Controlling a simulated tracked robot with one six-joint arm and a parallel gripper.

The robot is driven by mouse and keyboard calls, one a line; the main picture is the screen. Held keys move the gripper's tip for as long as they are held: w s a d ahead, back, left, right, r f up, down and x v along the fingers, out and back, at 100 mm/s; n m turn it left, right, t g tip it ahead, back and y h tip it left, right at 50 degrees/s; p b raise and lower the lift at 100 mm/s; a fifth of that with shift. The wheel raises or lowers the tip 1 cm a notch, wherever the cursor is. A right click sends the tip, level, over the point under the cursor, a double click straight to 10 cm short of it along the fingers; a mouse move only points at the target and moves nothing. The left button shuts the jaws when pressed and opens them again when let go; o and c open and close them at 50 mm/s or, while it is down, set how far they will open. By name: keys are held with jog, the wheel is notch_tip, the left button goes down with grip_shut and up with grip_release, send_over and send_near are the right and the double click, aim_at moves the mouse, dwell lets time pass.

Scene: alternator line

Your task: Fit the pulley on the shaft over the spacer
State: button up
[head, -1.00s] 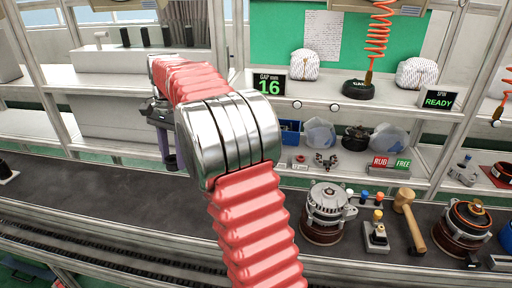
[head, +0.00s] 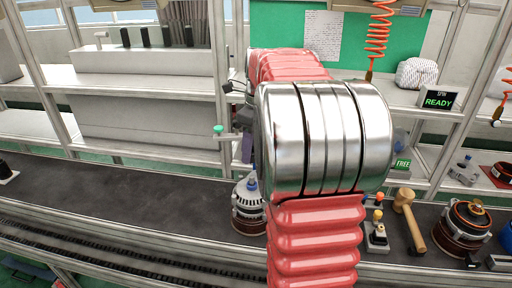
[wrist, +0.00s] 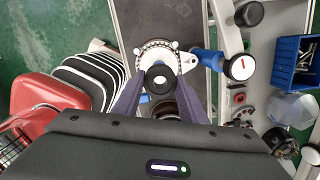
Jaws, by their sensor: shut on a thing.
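My gripper (wrist: 158,88) is shut on a black round pulley (wrist: 150,76) in the wrist view, its two purple fingers on either side. In the head view an alternator (head: 247,205) with a dark lower part stands on the dark belt, partly behind my arm. One purple finger of my gripper (head: 246,150) shows above it. I cannot make out the shaft or spacer, nor whether pulley and shaft touch.
A wooden mallet (head: 408,222), a small block with coloured knobs (head: 376,236) and another alternator (head: 466,228) stand to the right. A "SPIN READY" sign (head: 438,98) is on the shelf. A blue bin (wrist: 293,65) lies right in the wrist view.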

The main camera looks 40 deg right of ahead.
jog(key=shift+s, duration=0.1)
dwell(0.4)
send_over(253, 177)
jog(key=shift+f, duration=2.9)
jog(key=shift+f, duration=2.15)
jog(key=o, duration=1.3)
jog(key=shift+r, duration=0.1)
jog(key=r, duration=0.4)
jog(key=s+r, duration=0.1)
jog(key=r, duration=0.8)
jog(key=shift+s+d+r, duration=0.2)
jog(key=shift+d, duration=0.1)
